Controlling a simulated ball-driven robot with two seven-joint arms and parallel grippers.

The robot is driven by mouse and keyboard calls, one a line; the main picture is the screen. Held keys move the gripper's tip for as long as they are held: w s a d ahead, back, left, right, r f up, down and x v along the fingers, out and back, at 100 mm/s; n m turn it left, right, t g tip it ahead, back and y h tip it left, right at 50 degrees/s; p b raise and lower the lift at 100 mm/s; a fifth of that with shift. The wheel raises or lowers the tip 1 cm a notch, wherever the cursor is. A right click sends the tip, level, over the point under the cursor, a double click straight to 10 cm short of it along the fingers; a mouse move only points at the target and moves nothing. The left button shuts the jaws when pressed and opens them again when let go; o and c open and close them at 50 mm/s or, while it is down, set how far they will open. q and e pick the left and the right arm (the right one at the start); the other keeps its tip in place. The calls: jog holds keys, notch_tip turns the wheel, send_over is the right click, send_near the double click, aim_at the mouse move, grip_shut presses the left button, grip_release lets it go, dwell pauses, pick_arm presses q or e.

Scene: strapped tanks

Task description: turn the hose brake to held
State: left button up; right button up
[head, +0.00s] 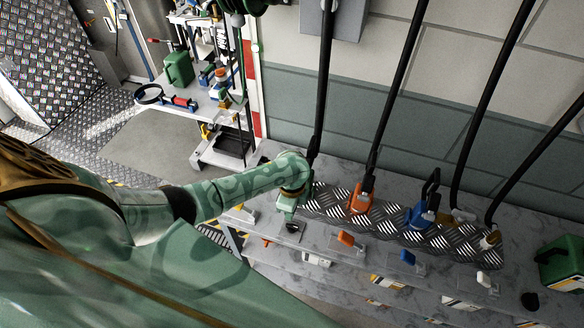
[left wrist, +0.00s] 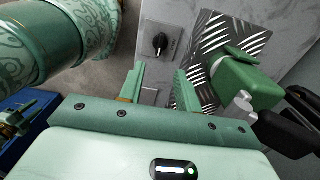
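My left gripper (head: 291,222) is above the left end of the marble bench. In the left wrist view its two fingers (left wrist: 161,78) are apart with nothing between them. Beyond the fingertips is a black knob (left wrist: 160,43) on a pale plate; it also shows in the head view (head: 292,228), just below the gripper. The knob is not gripped. A green block with a silver fitting (left wrist: 247,84) sits on tread plate to the right of the fingers. I cannot tell which fitting is the hose brake. My right gripper is not in view.
A tread-plate strip (head: 330,201) carries an orange fitting (head: 361,195) and a blue fitting (head: 420,216), with black hoses rising behind. In front are an orange handle (head: 346,239) and a blue one (head: 407,257). A green tank (head: 562,263) stands far right.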

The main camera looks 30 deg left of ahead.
aim_at(292, 226)
pick_arm(q)
notch_tip(292, 226, down, 10)
jog(key=b, duration=0.4)
jog(key=shift+f+b, duration=0.45)
jog(key=shift+f, duration=0.1)
grip_shut()
